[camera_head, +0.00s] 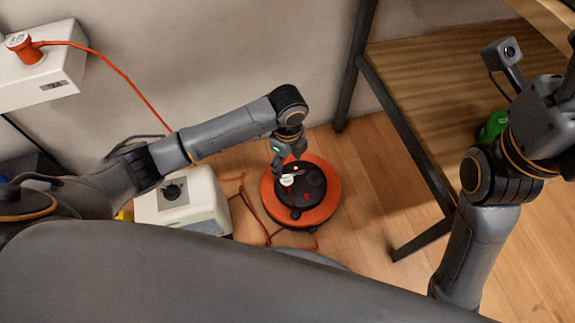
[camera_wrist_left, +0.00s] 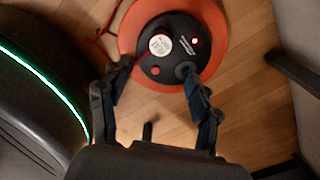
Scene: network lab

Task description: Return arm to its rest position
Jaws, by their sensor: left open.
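My left arm (camera_head: 225,132) reaches in from the left. Its gripper (camera_head: 281,172) points down over a round black device with an orange rim (camera_head: 325,213) on the floor. In the left wrist view, the gripper (camera_wrist_left: 152,78) is open, its two fingers apart at the near edge of the device (camera_wrist_left: 172,40), with nothing held between them. Whether a fingertip touches the device is unclear. My right arm (camera_head: 475,240) is folded up at the right; its hand end is dark and cut by the picture edge, so its fingers cannot be made out.
A white box with a black knob (camera_head: 183,205) stands left of the device. An orange cable (camera_head: 125,78) runs down from a red plug (camera_head: 24,48) on a white wall unit (camera_head: 45,80). A wooden shelf with dark legs (camera_head: 430,90) stands right, with a green object (camera_head: 493,127) on it.

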